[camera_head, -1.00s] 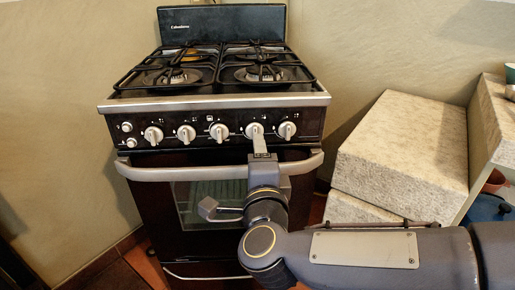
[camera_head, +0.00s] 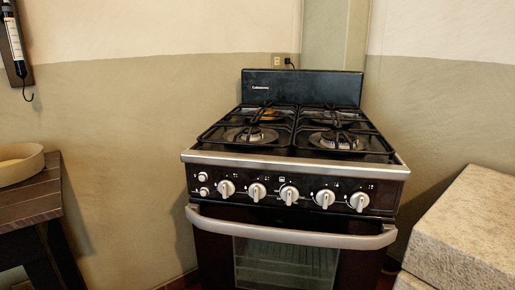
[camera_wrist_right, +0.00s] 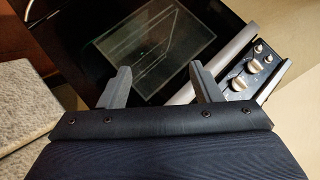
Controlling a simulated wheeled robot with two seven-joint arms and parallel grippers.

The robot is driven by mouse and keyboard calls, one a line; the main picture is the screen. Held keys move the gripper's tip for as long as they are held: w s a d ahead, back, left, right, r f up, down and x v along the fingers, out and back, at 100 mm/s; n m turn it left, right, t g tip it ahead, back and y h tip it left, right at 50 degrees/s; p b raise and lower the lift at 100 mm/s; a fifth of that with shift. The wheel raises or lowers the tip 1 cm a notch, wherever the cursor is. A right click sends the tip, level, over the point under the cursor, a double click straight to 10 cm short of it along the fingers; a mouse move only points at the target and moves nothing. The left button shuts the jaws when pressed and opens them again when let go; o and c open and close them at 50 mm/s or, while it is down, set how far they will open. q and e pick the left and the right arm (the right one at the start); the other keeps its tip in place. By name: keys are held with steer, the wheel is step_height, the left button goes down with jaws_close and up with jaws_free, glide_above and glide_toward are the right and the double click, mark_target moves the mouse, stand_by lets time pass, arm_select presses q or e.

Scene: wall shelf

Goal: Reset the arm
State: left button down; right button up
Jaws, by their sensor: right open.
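My right gripper (camera_wrist_right: 161,85) shows in the right wrist view with its two fingers spread apart and nothing between them. Beyond its fingers is the oven door with its dark glass window (camera_wrist_right: 150,45). The stove's knob panel (camera_wrist_right: 257,66) and the silver door handle (camera_wrist_right: 225,62) lie to the right of the fingers in that view. In the head view the black stove (camera_head: 290,205) stands against the wall with its oven door closed. Neither arm shows in the head view. My left gripper is out of view.
A pale stone-like block (camera_head: 465,232) stands to the right of the stove, and a speckled surface (camera_wrist_right: 25,115) lies at left in the wrist view. A dark wooden table (camera_head: 30,200) with a round tan bowl (camera_head: 18,166) is at far left. Floor space lies between table and stove.

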steer(key=s+d+f+n+g+h, duration=0.2)
steer(key=s+d+f+g, duration=0.3)
steer(key=s+f, duration=0.4)
step_height(320, 180, up, 37)
steer(key=p, duration=3.5)
steer(key=shift+s+a+f, duration=0.15)
steer(key=shift+s+a, duration=0.05)
steer(key=shift+s, duration=0.1)
